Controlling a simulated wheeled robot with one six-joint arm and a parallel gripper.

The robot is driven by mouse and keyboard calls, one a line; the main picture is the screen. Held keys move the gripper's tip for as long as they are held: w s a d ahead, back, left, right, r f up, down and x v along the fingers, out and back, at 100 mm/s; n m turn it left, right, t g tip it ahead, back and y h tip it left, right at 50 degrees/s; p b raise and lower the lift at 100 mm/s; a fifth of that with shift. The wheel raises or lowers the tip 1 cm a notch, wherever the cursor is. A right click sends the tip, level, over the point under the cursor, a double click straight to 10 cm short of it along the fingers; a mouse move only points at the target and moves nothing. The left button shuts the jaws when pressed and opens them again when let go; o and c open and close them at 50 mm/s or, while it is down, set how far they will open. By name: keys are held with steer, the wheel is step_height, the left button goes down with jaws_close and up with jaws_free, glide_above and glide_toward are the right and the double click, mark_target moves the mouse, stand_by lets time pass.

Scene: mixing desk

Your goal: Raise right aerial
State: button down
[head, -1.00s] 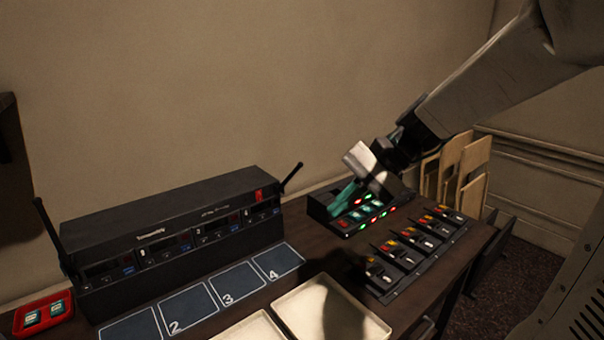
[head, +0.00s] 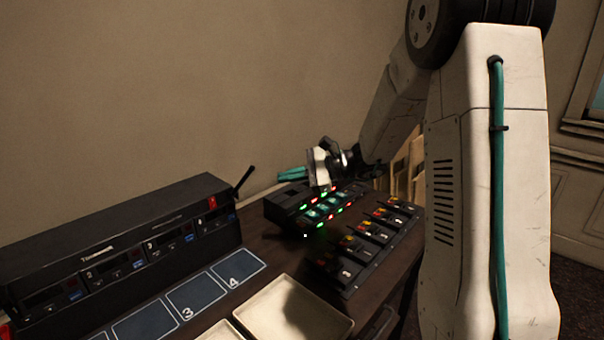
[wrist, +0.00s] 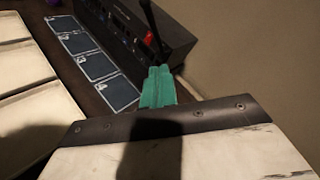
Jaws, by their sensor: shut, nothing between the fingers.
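The black radio rack (head: 120,240) stands along the wall at the left. Its right aerial (head: 243,180) is a short black rod at the rack's right end, tilted up and to the right. My gripper (head: 280,174) has teal fingers, shut and empty, pointing left to the right of the aerial. In the wrist view the shut fingers (wrist: 158,74) point toward the rack's end (wrist: 130,25). The aerial (wrist: 150,22) rises just beyond the fingertips there and appears apart from them. Its base is partly hidden by the fingers.
A charger with red and green lights (head: 318,207) sits below my gripper. A row of switch modules (head: 365,245) lies in front of it. Numbered mats (head: 237,268) and a cream tray (head: 330,325) lie before the rack. The wall (head: 200,80) is close behind.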

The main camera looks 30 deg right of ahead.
mark_target(242, 182)
steer(key=w+a, duration=0.2)
steer(key=a, duration=0.4)
steer(key=shift+w+a+r, duration=0.25)
steer(key=shift+a+r, duration=0.05)
steer(key=shift+d, duration=0.1)
